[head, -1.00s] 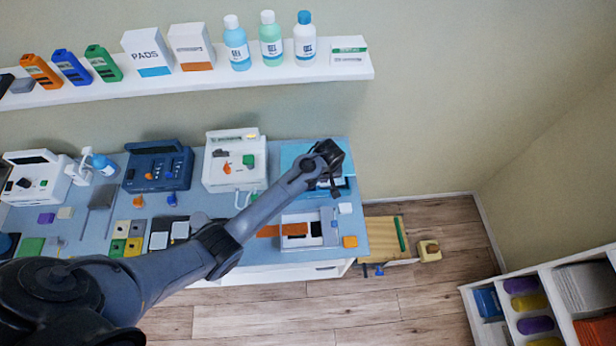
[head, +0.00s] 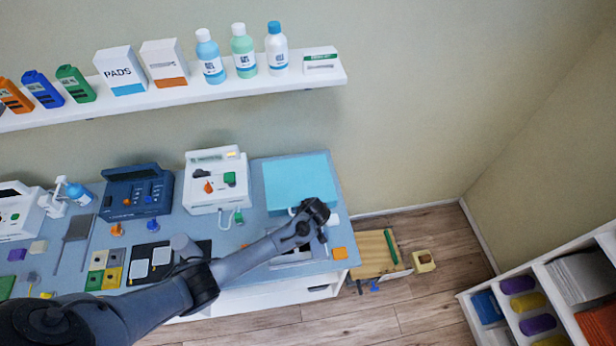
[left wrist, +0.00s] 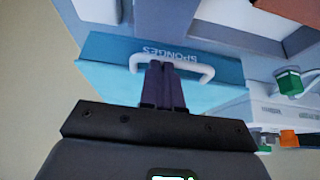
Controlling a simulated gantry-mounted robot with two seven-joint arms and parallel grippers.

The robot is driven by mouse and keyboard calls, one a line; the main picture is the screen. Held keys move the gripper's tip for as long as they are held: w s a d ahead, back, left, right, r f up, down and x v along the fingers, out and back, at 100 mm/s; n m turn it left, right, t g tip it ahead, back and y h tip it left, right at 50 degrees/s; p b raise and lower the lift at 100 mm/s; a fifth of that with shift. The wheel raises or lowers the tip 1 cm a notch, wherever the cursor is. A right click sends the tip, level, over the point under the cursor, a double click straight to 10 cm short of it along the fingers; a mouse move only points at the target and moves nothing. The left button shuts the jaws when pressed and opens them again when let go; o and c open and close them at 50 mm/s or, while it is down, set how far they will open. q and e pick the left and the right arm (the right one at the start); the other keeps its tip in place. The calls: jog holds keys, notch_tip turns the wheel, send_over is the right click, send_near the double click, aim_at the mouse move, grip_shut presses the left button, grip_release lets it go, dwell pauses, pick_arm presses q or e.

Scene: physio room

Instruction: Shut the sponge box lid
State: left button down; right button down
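The sponge box (left wrist: 110,47) is teal, with SPONGES on its front face in the left wrist view. Its lighter teal lid (head: 298,180) lies flat over the box at the right end of the table in the head view; no gap shows. A white handle (left wrist: 205,73) is at the front. My left gripper (head: 314,212) is at the box's front right in the head view. Its fingers, also in the left wrist view (left wrist: 163,72), are together and cover the middle of the handle; I cannot tell whether they touch it. My right gripper is not in view.
A white device (head: 217,196) stands just left of the box, and a dark blue one (head: 130,200) further left. A shelf (head: 180,105) with bottles and cartons hangs above.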

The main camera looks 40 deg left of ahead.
pick_arm(q)
jog(key=shift+s+a+f, duration=0.15)
jog(key=shift+s+f, duration=0.1)
jog(key=shift+f, duration=0.05)
jog(key=shift+r, duration=0.1)
jog(key=r+p, duration=0.3)
jog(key=w+r+p, duration=0.1)
jog(key=r, duration=0.1)
jog(key=shift+a+p, duration=0.1)
jog(key=shift+p, duration=0.25)
jog(key=s+d+f+v, duration=0.1)
jog(key=v, duration=0.8)
jog(key=s+d+f+g+h+p, duration=0.1)
jog(key=s+d+f+g, duration=0.15)
jog(key=s, duration=0.75)
jog(key=s+d+f+g+h, duration=0.1)
jog(key=s+d+f+h, duration=0.15)
jog(key=s, duration=0.75)
jog(key=s+a+r+m+t, duration=0.1)
jog(key=s+r+m, duration=0.1)
jog(key=r+m, duration=0.3)
jog(key=s+a+r+m+t+p, duration=0.1)
jog(key=r+m, duration=0.4)
jog(key=r, duration=0.7)
jog(key=shift+s+r+m+t, duration=0.35)
jog(key=shift+s+t, duration=0.2)
jog(key=shift+s, duration=0.45)
